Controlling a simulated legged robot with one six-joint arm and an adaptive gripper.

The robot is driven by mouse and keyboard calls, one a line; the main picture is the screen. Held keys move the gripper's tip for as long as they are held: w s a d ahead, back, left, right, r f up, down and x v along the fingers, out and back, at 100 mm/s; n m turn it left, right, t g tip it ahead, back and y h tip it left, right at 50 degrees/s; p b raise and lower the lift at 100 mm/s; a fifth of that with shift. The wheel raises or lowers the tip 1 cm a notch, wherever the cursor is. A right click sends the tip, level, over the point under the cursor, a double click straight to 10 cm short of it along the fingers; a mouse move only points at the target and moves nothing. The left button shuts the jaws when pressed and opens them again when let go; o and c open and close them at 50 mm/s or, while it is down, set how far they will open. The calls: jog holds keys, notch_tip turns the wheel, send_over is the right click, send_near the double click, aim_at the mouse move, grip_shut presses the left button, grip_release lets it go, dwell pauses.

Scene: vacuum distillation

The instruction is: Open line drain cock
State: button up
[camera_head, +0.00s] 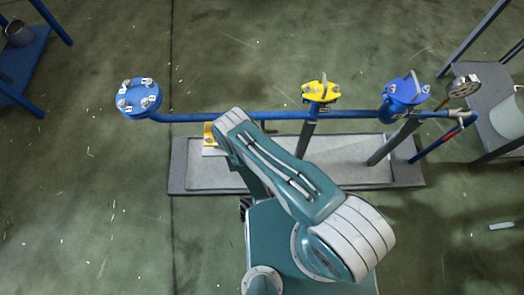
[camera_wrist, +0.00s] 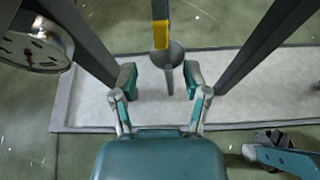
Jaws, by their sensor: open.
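In the wrist view a yellow lever-like piece (camera_wrist: 160,34) with a blue part above it stands at the top middle, and looks like the drain cock's handle. Below it is a round grey funnel (camera_wrist: 174,56) with a narrow stem. My gripper (camera_wrist: 160,80) is open, its two fingers apart on either side of the funnel's stem in the picture, with nothing held. I cannot tell the depth between fingers and handle. In the head view my arm hides the gripper; a small yellow piece (camera_head: 209,137) shows beside the arm under the blue pipe (camera_head: 185,117).
Two grey posts flank the gripper in the wrist view; a round gauge (camera_wrist: 34,44) is at upper left. The head view shows a blue flange (camera_head: 138,98), a yellow valve (camera_head: 321,92), a blue valve (camera_head: 405,93) and a pale tray (camera_head: 350,175) below the pipe.

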jog(key=shift+v, duration=2.15)
